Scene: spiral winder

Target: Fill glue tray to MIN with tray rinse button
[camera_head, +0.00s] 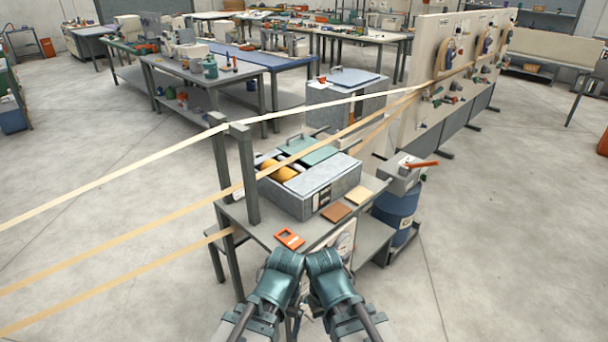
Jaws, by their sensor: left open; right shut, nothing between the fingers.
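The grey glue tray box (318,192) stands on a grey table. Its lid section is partly open at the left, showing orange rollers (279,170) inside. A small dark-and-white panel (326,196) is on its front right; a rinse button, MIN mark and glue level cannot be made out. The teal ends of my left gripper (286,262) and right gripper (322,262) are side by side at the bottom middle, in front of the table's near edge. Their fingers are hardly visible. The left is open and the right is shut and empty; both are apart from the tray.
An orange frame (289,238), a brown tile (336,211) and a tan tile (358,196) lie on the table. Paper strips (120,247) cross from the left, past a grey post (246,175). A blue drum (397,209) stands right. Floor at right is clear.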

